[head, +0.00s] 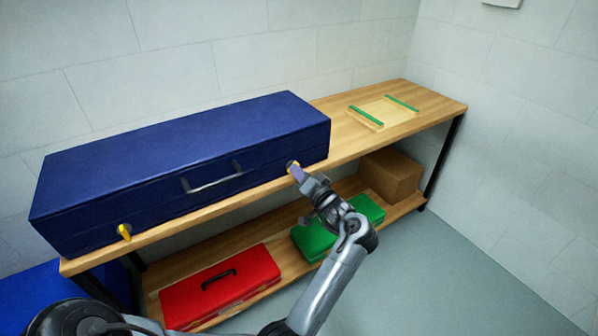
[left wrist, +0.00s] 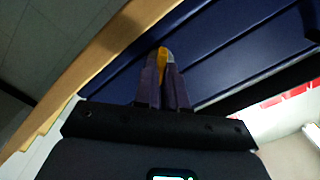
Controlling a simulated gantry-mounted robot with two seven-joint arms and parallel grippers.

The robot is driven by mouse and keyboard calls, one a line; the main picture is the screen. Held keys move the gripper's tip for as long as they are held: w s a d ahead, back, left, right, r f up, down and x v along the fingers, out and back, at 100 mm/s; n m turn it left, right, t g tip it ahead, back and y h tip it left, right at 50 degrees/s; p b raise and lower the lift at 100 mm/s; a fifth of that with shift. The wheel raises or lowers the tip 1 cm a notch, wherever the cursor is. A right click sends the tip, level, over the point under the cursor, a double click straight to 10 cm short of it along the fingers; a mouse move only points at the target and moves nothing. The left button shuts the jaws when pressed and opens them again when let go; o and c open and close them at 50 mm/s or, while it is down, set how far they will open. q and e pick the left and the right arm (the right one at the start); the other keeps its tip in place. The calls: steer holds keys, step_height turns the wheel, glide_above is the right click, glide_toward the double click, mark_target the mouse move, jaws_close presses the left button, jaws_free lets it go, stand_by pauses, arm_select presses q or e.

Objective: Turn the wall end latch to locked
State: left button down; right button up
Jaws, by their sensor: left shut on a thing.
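A long blue case (head: 180,160) lies closed on the wooden bench, with a dark handle (head: 212,178) on its front. One yellow latch (head: 125,232) is at the left end of the front. The other yellow latch (head: 291,164) is at the right end, the end nearer the right-hand wall. My left gripper (head: 295,170) is shut on this right latch. In the left wrist view the purple fingers of my left gripper (left wrist: 163,65) close around the yellow latch (left wrist: 163,54), hiding part of it. I cannot tell its exact angle. My right gripper is not in view.
The bench top (head: 340,140) is bare between the case and a wooden tray with green strips (head: 385,110). On the lower shelf are a red case (head: 220,287), a green case (head: 310,240) and a cardboard box (head: 390,175). A blue thing (head: 50,298) stands at lower left.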

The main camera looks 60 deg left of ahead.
arm_select(q)
steer(key=shift+n+p, duration=1.45)
steer(key=shift+n, duration=3.35)
steer(key=c, duration=1.2)
jaws_free()
steer(key=shift+a, duration=0.1)
steer(key=shift+d+r, duration=0.1)
steer(key=shift+d, duration=0.1)
